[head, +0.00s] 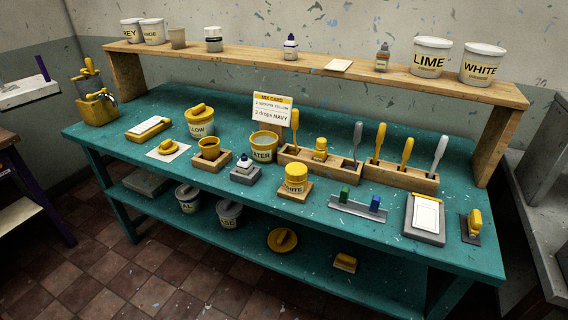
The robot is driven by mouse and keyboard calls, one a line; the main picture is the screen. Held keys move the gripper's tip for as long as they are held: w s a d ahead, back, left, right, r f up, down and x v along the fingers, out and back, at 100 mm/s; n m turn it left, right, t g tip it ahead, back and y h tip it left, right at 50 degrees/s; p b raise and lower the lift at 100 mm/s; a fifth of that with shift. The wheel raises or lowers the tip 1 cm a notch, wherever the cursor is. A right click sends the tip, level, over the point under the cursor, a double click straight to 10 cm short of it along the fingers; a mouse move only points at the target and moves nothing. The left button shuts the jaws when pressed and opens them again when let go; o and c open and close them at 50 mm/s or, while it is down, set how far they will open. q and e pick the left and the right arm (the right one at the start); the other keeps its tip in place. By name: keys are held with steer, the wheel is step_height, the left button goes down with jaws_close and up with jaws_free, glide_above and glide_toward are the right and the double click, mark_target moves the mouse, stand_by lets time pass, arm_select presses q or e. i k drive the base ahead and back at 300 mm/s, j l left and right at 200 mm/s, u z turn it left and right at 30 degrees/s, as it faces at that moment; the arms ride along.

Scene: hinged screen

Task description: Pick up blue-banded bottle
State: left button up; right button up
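A small white bottle (290,48) with a dark blue cap and what looks like a blue band stands upright on the wooden shelf, left of a cream card. A grey bottle (382,58) with a brownish label stands farther right on the shelf. Neither of my grippers shows in the head view.
The shelf (340,72) spans the back of the bench (135,105). Tubs labelled LIME (431,58) and WHITE (482,64) stand at its right. A mix card (272,109), yellow pots, wooden tool racks (400,174) and a WATER pot (263,152) crowd the bench below.

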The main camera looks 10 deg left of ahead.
mark_target(245, 165)
steer(key=i+j+z, duration=0.1)
steer(key=j+z, duration=0.55)
steer(key=j, duration=0.15)
steer(key=j+z, duration=0.35)
steer(key=j, duration=1.25)
steer(key=k+j+z, duration=0.1)
steer(key=j, duration=0.6)
steer(key=k+j, duration=0.1)
steer(key=j, duration=0.55)
steer(key=j+z, duration=0.1)
steer(key=j, duration=0.6)
steer(key=k, duration=0.1)
